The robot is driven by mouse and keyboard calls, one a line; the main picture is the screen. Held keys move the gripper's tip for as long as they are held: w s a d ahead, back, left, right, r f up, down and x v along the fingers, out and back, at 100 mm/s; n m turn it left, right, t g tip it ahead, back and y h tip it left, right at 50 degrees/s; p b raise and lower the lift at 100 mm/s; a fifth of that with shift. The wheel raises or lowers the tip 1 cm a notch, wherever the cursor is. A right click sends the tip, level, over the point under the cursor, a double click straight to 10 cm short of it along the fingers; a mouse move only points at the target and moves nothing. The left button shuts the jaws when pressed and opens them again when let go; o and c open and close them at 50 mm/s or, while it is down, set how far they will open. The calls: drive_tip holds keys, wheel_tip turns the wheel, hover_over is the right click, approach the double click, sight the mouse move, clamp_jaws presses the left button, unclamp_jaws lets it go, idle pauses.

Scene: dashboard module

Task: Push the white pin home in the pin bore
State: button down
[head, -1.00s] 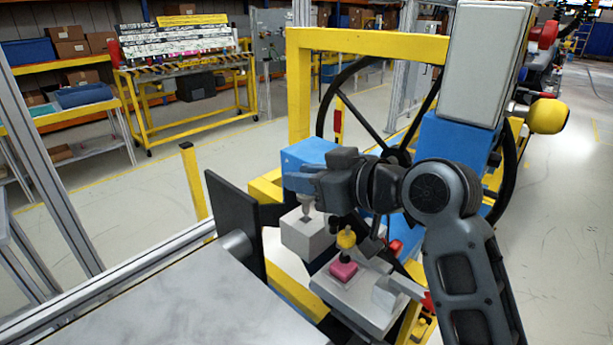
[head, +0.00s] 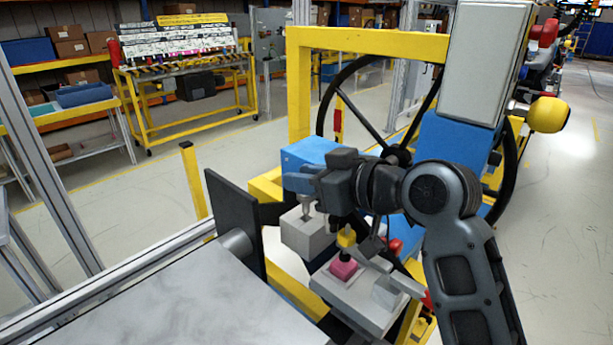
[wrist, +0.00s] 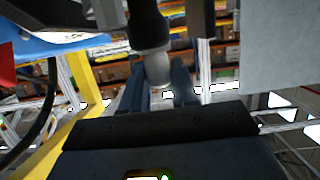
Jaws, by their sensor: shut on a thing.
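My gripper (head: 303,187) is shut on the white pin (head: 307,206) at the left end of my arm. The pale pin shows below the fingers, upright over the top of a light grey block (head: 306,236). Its lower end meets the block top where the bore appears to be; the bore itself is hidden, and I cannot tell how deep the pin sits. In the wrist view, the two blue-grey fingers (wrist: 157,92) close around a pale rounded end (wrist: 158,68) below a dark cylinder.
A pink block (head: 343,270) with a yellow part (head: 346,239) above it stands on a grey plate right of the grey block. A dark upright panel (head: 235,225) stands close on the left. A yellow frame (head: 299,100) and a blue housing (head: 309,152) lie behind my gripper.

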drive_tip(key=shift+f+b, duration=0.6)
drive_tip(key=shift+f, duration=0.3)
drive_tip(key=shift+r, duration=0.15)
drive_tip(key=shift+r+p, duration=0.6)
drive_tip(key=shift+r, duration=0.05)
drive_tip(key=shift+f+b, duration=0.5)
drive_tip(key=shift+f, duration=0.25)
idle(1.2)
drive_tip(key=c, duration=0.8)
unclamp_jaws()
drive_tip(key=shift+b+v, duration=0.55)
drive_tip(key=shift+v, duration=3.4)
